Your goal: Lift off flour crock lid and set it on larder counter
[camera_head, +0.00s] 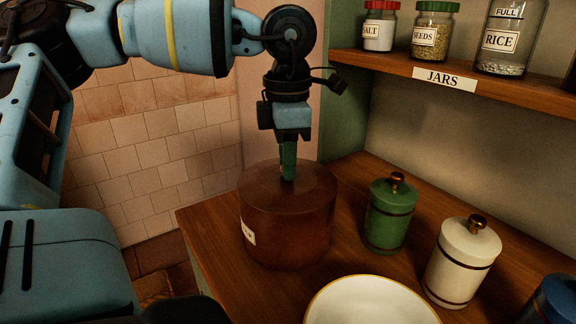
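A large brown crock (285,237) stands on the wooden counter (205,232), with a pale label on its left side turned too far to read. Its flat brown lid (316,181) sits level on top. My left gripper (288,172) points straight down over the middle of this lid, with its green fingertips at or just above the surface. The fingers are seen edge-on, so their opening and any knob between them are hidden. My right gripper is out of view.
A green canister (389,222), a cream canister (460,268) and a blue canister (556,303) stand to the right. A white bowl (370,306) is in front. A shelf (513,95) of labelled jars hangs above. Bare counter shows between crock and green canister.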

